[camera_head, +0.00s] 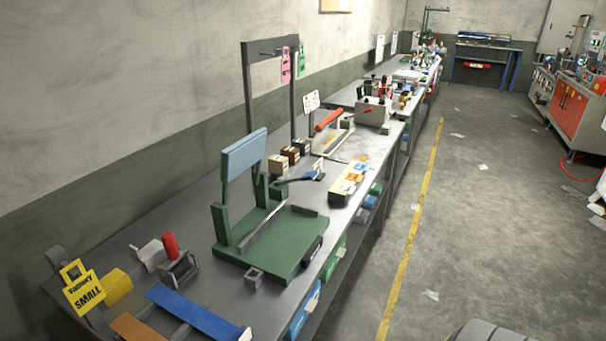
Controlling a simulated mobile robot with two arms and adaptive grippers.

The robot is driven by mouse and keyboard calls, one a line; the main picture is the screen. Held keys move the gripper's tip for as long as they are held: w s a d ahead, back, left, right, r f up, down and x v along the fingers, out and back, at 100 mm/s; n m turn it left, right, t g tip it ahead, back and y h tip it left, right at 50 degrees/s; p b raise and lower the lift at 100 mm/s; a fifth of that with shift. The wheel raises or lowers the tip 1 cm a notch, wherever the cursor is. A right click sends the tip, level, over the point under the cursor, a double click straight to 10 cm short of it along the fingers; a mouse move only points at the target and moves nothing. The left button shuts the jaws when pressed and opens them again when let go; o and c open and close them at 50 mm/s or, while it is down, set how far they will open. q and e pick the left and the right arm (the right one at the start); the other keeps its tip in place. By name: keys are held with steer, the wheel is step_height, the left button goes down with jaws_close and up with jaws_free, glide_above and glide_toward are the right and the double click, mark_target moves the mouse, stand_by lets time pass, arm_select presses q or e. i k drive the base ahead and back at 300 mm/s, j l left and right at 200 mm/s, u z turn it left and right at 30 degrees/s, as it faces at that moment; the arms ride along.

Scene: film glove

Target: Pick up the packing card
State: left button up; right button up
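I cannot tell for sure which thing is the packing card. A white card with dark marks (310,101) stands upright on the long workbench (192,240), near the back wall. A smaller white card or label (318,165) is near a blue-handled tool around the bench's middle. More white cards (380,48) stand farther along the bench; their print is too small to read. Neither of my grippers is in view.
A green machine with a blue panel (243,153) fills the near bench. Beyond it are small boxes (278,164), a yellow and white box (348,180) and a red roll (328,120). The concrete floor right of the yellow line (411,235) is mostly clear, with scattered paper scraps.

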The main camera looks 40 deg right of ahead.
mark_target(317, 167)
steer(key=l+u, duration=0.35)
steer(key=u, duration=0.15)
steer(key=l+u, duration=0.3)
steer(key=u, duration=0.15)
steer(key=k+l+u, duration=0.15)
steer(key=l, duration=0.3)
steer(key=k+l+u, duration=0.15)
steer(key=l, duration=0.3)
steer(key=k+l+u, duration=0.1)
steer(key=k+l, duration=0.15)
steer(key=l, duration=0.15)
steer(key=k+l+u, duration=0.15)
steer(key=l, duration=0.25)
steer(key=k+l+u, duration=0.15)
steer(key=k+l, duration=0.15)
steer(key=l, duration=0.1)
